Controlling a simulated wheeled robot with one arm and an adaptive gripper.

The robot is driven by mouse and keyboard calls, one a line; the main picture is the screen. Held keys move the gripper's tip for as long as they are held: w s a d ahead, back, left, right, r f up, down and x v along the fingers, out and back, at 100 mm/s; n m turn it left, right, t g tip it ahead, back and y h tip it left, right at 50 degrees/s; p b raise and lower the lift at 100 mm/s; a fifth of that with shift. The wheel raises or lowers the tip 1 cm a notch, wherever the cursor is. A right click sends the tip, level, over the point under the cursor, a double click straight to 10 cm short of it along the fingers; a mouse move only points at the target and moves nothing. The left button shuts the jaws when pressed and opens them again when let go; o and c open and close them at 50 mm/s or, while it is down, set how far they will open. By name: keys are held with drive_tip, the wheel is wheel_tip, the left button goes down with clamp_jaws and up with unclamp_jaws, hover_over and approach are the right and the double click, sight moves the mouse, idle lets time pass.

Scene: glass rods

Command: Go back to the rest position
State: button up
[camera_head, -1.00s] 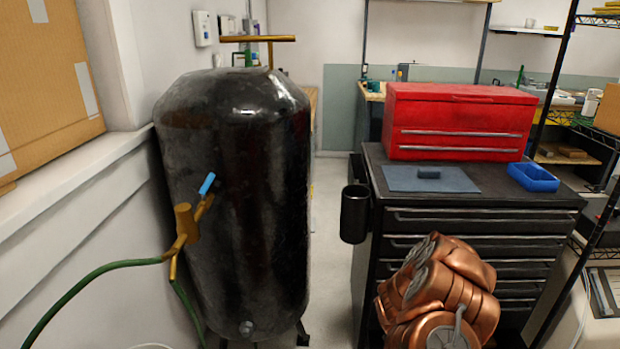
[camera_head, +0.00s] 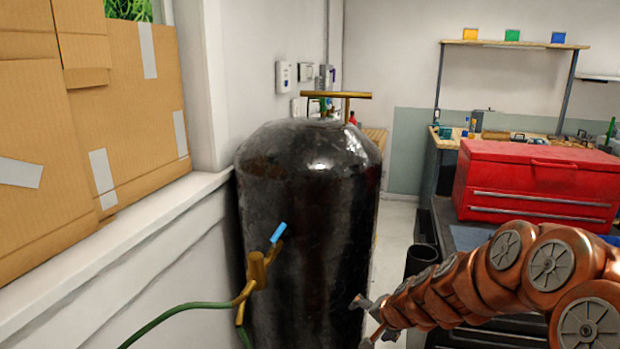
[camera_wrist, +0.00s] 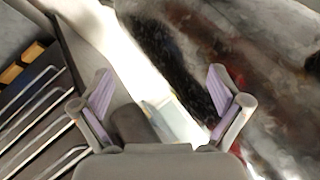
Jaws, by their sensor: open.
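My gripper (camera_head: 366,322) is at the lower middle of the head view, at the end of my copper-coloured arm. It is in front of the right side of the black tank (camera_head: 300,220); I cannot tell the gap between them. In the wrist view my gripper (camera_wrist: 160,92) has its two fingers spread wide, with nothing held between them. The black tank (camera_wrist: 255,60) fills the right of that view. No glass rod shows in either view.
A red toolbox (camera_head: 540,180) stands on the dark cabinet at the right. A black cylindrical holder (camera_head: 421,260) is at the cabinet's side. Cardboard (camera_head: 90,110) leans at the left. Floor shows between tank and cabinet.

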drive_tip(key=s+a+r+n+g+y+p, duration=0.1)
drive_tip(key=s+a+r+n+g, duration=0.2)
drive_tip(key=s+r, duration=0.4)
drive_tip(key=s+r+n+g+p, duration=0.1)
drive_tip(key=s+r+n, duration=0.1)
drive_tip(key=s, duration=0.8)
drive_tip(key=s+r+n+g+h+p, duration=0.1)
drive_tip(key=s+r+g+p, duration=0.1)
drive_tip(key=s, duration=0.8)
drive_tip(key=shift+d+r+n+h, duration=0.2)
drive_tip(key=shift+r+n+h, duration=0.1)
drive_tip(key=shift+n, duration=0.1)
drive_tip(key=s+d+r+g+h, duration=0.1)
drive_tip(key=s+d, duration=0.1)
drive_tip(key=s, duration=0.2)
drive_tip(key=s+d+r+g+p, duration=0.1)
drive_tip(key=s+d, duration=0.1)
drive_tip(key=s, duration=0.3)
drive_tip(key=s+d+r+h, duration=0.1)
drive_tip(key=s+d, duration=0.1)
drive_tip(key=s, duration=0.2)
drive_tip(key=shift+s+n+g+h+p, duration=0.25)
drive_tip(key=shift+n+g+h+p, duration=0.05)
drive_tip(key=shift+g+p, duration=0.1)
drive_tip(key=shift+c, duration=0.2)
